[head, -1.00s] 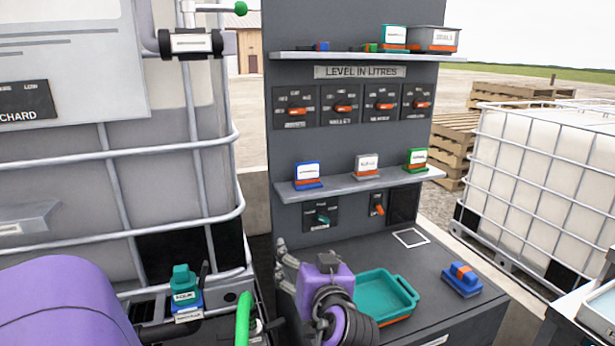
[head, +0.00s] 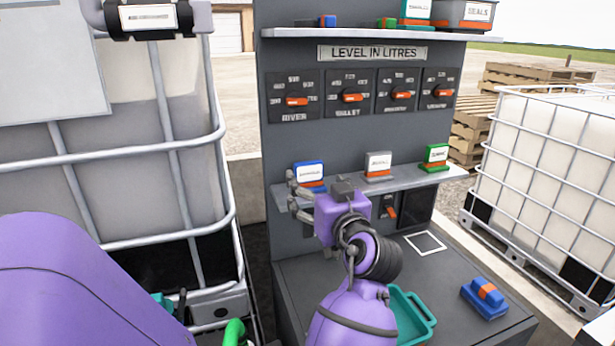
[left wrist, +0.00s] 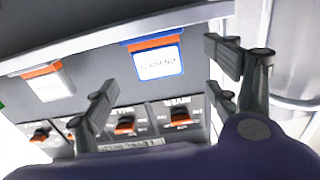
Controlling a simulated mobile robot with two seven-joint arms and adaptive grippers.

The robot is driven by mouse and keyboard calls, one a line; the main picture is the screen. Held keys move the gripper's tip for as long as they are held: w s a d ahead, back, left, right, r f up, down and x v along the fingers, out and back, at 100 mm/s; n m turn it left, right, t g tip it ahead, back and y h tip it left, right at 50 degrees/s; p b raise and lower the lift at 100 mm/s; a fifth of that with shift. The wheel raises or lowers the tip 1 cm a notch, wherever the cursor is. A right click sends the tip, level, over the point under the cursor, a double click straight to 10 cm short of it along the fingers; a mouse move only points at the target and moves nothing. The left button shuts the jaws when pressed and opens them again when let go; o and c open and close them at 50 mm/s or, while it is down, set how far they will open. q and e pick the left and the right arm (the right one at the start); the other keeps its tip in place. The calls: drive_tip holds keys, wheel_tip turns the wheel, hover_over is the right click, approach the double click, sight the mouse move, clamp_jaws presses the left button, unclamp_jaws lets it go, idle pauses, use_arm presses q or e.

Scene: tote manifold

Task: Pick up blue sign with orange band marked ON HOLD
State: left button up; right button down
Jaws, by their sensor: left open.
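The blue sign with an orange band at its base (head: 311,172) stands at the left end of the lower shelf in the head view. In the left wrist view the blue sign (left wrist: 157,62) appears upside down, its white face lettered but hard to read. My left gripper (head: 293,192) is open and empty at the left end of that shelf, close to the sign. In the left wrist view the sign shows between the spread fingers of the left gripper (left wrist: 162,85); contact is not visible. My right gripper is not in view.
On the lower shelf (head: 405,183) stand a grey sign (head: 378,164) and a green sign (head: 436,156) to the right. Dials fill the panel above. Below, the bench holds a teal tray (head: 422,322) and a blue block with an orange band (head: 485,296). A caged tank stands at left.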

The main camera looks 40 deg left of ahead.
sight(311, 175)
use_arm(q)
drive_tip(key=x, duration=0.2)
drive_tip(key=p+x, duration=0.1)
drive_tip(key=x, duration=0.2)
drive_tip(key=shift+w+d, duration=0.1)
drive_tip(key=shift+w, duration=0.15)
drive_tip(key=shift+w+f, duration=0.15)
drive_tip(key=shift+f, duration=0.05)
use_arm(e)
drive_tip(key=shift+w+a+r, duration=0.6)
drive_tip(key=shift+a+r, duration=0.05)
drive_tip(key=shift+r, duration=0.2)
use_arm(q)
drive_tip(key=shift+c, duration=0.3)
drive_tip(key=c, duration=1.2)
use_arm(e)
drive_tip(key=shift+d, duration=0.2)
